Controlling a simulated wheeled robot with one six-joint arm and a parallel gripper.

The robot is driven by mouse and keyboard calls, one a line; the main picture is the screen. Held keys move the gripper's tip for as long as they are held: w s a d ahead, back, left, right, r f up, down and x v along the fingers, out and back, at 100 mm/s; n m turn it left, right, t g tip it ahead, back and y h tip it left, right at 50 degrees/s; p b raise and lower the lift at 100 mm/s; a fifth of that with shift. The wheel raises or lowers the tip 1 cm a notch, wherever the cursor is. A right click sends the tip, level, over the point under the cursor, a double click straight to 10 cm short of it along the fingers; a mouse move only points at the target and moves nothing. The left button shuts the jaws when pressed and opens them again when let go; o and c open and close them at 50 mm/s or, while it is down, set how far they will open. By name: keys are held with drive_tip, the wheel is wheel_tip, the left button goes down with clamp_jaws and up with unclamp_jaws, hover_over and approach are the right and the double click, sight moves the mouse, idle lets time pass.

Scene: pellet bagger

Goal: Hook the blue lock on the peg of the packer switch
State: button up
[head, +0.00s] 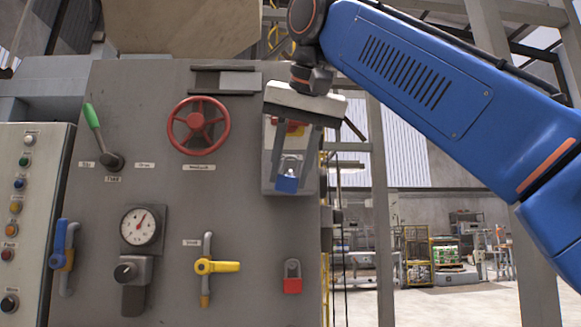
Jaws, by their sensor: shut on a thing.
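The blue lock (287,184) has a silver shackle and shows upright in front of the lower part of a grey switch box. My gripper (288,178) reaches down from above, with its dark fingers on either side of the lock and shut on it. The packer switch (271,124) is on this grey box at the panel's upper right. Its red and yellow part shows between the fingers, partly covered by my gripper. The peg cannot be made out, and I cannot tell whether the shackle touches it.
A red lock (292,284) is on the panel below the box. A red handwheel (198,126), a yellow-handled valve (217,267), a gauge (142,227) and a green-handled lever (92,117) are to the left. A grey post (380,220) stands to the right.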

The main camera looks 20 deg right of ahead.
drive_tip(key=shift+w+d+f, duration=0.2)
drive_tip(key=shift+w+d, duration=0.05)
drive_tip(key=shift+w, duration=0.5)
drive_tip(key=shift+w+d+f, duration=0.2)
drive_tip(key=shift+w+d, duration=0.05)
drive_tip(key=shift+w, duration=0.45)
drive_tip(key=shift+w+d+f, duration=0.2)
drive_tip(key=shift+w+d, duration=0.05)
drive_tip(key=shift+w, duration=0.5)
drive_tip(key=o, duration=1.1)
drive_tip(key=shift+r, duration=0.1)
drive_tip(key=shift+v, duration=3.6)
drive_tip(key=shift+s, duration=0.1)
